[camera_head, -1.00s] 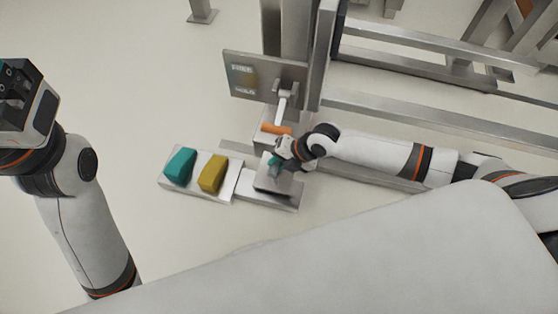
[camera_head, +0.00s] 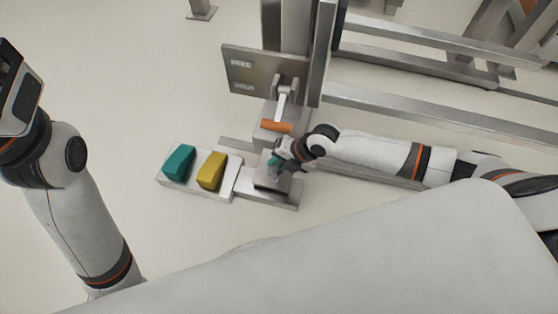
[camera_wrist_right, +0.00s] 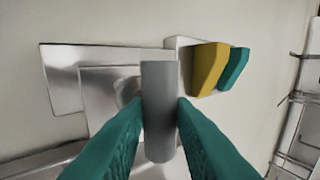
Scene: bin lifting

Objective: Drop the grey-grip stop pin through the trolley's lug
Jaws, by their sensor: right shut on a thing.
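My right gripper (camera_head: 274,164) is shut on the grey grip of the stop pin, over a metal block at the trolley's end. In the right wrist view the grey grip (camera_wrist_right: 160,110) stands between the two teal fingertips (camera_wrist_right: 160,128). The pin's lower end is hidden behind the grip. The metal plate (camera_wrist_right: 95,90) lies beyond it, with a rounded shape partly hidden behind the grip. I cannot make out the lug itself. My left gripper (camera_head: 12,85) is at the left edge, partly cut off and away from everything.
A teal wedge (camera_head: 179,163) and a yellow wedge (camera_head: 212,171) sit on a pale plate (camera_head: 222,193) left of my right gripper. An orange-handled lever (camera_head: 277,126) and a metal panel (camera_head: 245,75) stand behind. Metal rails (camera_head: 430,112) run to the right. The left floor is clear.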

